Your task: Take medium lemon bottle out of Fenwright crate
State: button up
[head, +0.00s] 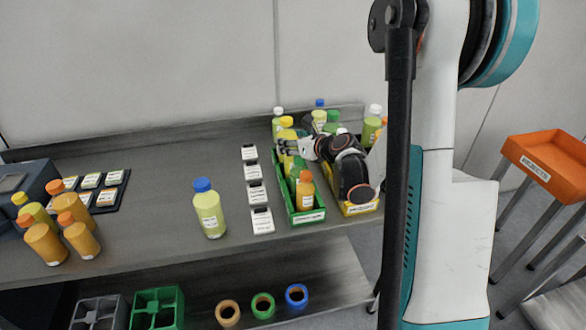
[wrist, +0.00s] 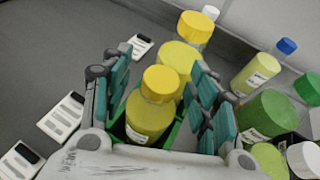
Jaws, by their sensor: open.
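My gripper (head: 290,146) is over the green crate (head: 306,216), pointing away to the left. In the wrist view my gripper (wrist: 160,75) is open, with its fingers on either side of a yellow-capped bottle of lemon-coloured liquid (wrist: 150,118). The bottle stands upright in the green crate, and I see no firm contact with the fingers. Another yellow-capped lemon bottle (wrist: 185,45) stands just behind it. An orange bottle (head: 306,192) stands at the crate's near end. The crate labels are too small to read, so I cannot tell which is Fenwright.
A yellow crate (head: 360,208) stands right of the green one, partly hidden by my arm. A blue-capped lemon bottle (head: 209,210) stands alone on the table. White label cards (head: 257,193) line the green crate's left side. Orange bottles (head: 45,245) stand far left.

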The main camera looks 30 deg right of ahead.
jog(key=shift+c, duration=0.4)
grip_shut()
jog(key=shift+r, duration=0.15)
